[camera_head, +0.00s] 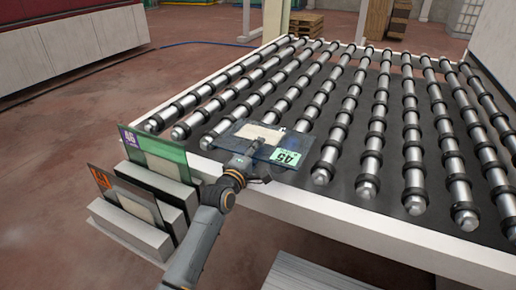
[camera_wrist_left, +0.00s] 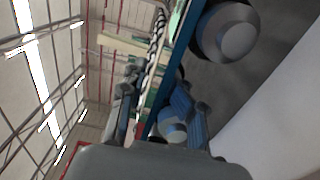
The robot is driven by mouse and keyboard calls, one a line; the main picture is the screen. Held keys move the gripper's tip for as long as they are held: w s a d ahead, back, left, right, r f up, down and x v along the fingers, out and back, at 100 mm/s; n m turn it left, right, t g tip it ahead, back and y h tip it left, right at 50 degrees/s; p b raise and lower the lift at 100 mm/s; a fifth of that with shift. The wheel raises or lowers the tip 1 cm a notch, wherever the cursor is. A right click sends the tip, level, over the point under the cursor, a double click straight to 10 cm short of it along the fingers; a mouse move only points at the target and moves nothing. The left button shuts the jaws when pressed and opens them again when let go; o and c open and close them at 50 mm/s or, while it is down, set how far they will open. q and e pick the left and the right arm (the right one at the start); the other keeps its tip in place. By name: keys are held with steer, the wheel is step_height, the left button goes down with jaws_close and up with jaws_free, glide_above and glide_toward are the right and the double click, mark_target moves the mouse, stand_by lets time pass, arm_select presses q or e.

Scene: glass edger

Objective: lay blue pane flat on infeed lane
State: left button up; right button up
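My right gripper is in neither view.
A white frame rail (camera_head: 350,225) borders the lane's front. The rollers behind and right of the pane are clear. Wooden pallets (camera_head: 306,24) stand far back.

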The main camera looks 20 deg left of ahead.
arm_select(q)
steer(key=shift+r, duration=0.2)
steer(key=shift+s, duration=0.1)
steer(key=shift+s+a+p, duration=0.1)
steer(key=shift+p, duration=0.25)
steer(key=shift+s+a+p, duration=0.25)
steer(key=shift+s+p, duration=0.45)
steer(key=shift+s, duration=0.5)
steer(key=shift+s+a+p, duration=0.2)
steer(key=shift+s+p, duration=0.5)
steer(key=shift+s, duration=0.45)
steer(key=shift+s+a+f+p, duration=0.15)
steer(key=shift+s+p, duration=0.3)
steer(key=shift+s, duration=0.5)
steer(key=shift+s+a+r+p, duration=0.15)
steer(key=shift+s+p, duration=0.25)
steer(key=shift+s, duration=0.5)
steer(key=shift+s+a+f+p, duration=0.1)
steer(key=shift+s+a+p, duration=0.25)
steer(key=shift+s, duration=0.6)
steer(key=shift+d, duration=0.1)
